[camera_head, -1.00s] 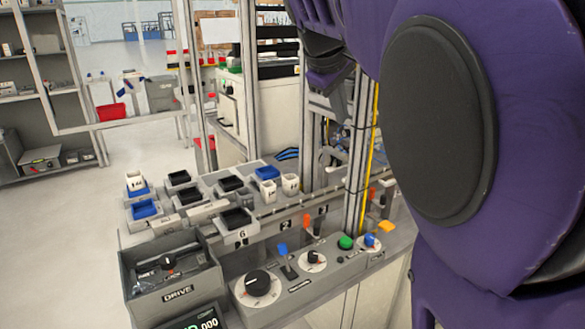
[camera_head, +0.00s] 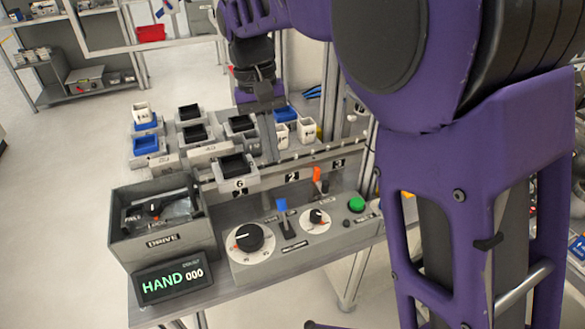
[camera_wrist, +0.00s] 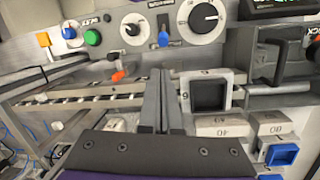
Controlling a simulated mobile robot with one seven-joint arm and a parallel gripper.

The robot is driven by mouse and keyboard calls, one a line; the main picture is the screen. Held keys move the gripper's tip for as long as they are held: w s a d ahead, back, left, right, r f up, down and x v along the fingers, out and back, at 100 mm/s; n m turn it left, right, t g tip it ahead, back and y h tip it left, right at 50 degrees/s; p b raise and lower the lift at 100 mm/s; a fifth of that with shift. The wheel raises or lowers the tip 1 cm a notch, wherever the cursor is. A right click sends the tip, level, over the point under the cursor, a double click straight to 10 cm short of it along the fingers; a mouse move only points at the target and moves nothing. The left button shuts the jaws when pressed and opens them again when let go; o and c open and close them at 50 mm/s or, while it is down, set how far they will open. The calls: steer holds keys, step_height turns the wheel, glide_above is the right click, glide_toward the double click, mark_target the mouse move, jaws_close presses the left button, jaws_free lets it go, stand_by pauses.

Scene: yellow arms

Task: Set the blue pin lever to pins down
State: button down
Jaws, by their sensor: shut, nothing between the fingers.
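The blue pin lever (camera_head: 281,205) has a blue tip on a dark stem and stands on the grey control panel (camera_head: 320,224), between two dials. In the wrist view, the blue lever (camera_wrist: 163,38) is at the top, beyond the fingertips. My gripper (camera_wrist: 158,72) is shut and empty, its two dark fingers side by side. It points toward the panel but is apart from the lever. In the head view, my gripper (camera_head: 264,97) hangs over the trays behind the panel. The lever's exact setting is too small to read.
An orange lever (camera_head: 316,175) stands behind the panel. A large dial (camera_head: 249,237), small dial (camera_head: 316,217) and green button (camera_head: 356,204) flank the blue lever. The drive box (camera_head: 158,215) and a display (camera_head: 172,277) reading HAND 000 are at left. Black tray 6 (camera_head: 236,170) is close behind.

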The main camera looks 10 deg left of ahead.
mark_target(283, 213)
steer(key=shift+s+a, duration=0.1)
steer(key=shift+f, duration=0.15)
step_height(283, 213, down, 10)
steer(key=d+b, duration=0.1)
steer(key=shift+s+d+r+b, duration=0.2)
steer(key=shift+s+d+b, duration=0.15)
steer(key=shift+s, duration=0.1)
stand_by(0.5)
